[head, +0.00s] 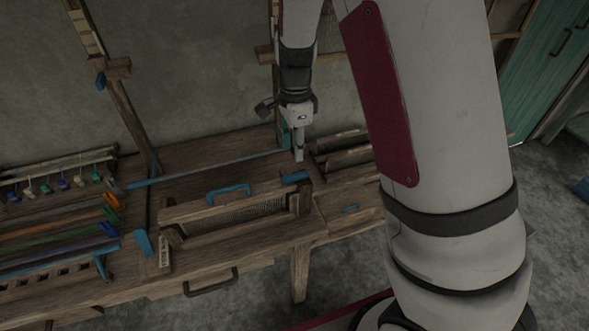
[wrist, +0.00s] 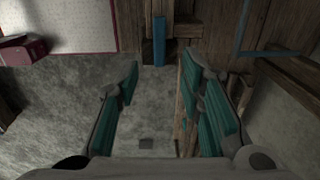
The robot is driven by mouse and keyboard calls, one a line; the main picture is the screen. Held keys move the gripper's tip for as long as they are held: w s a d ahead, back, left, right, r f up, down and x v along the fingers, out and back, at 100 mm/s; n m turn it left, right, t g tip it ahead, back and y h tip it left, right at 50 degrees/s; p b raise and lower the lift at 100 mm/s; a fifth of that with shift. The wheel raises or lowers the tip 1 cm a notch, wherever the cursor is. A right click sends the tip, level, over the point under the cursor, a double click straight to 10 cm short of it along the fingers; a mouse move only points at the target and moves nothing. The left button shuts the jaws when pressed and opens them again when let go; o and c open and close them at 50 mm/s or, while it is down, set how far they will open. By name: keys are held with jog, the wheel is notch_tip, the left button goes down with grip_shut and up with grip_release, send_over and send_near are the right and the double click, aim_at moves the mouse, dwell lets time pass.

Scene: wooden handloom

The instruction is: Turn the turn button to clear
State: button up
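My gripper (head: 299,155) points down over the back right part of the loom in the head view. In the wrist view its two teal-padded fingers (wrist: 161,72) stand apart with nothing between them. A blue block (head: 296,177), which may be the turn button, sits at the right end of the wooden reed frame (head: 230,213), just below the fingertips in the picture. An upright blue bar (wrist: 159,40) shows beyond the fingertips in the wrist view; I cannot tell if it is the same piece. Another blue piece (head: 143,242) is at the frame's left end.
A blue handle (head: 229,192) stands on the reed frame. Wooden rollers (head: 345,150) lie right of my gripper. Coloured shuttles and hanging pieces (head: 60,185) fill the left side. A wooden post (head: 125,110) rises behind. Floor is open at the right.

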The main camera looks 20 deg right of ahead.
aim_at(295, 175)
notch_tip(295, 175, down, 10)
jog(key=shift+r, duration=0.15)
dwell(0.3)
grip_shut()
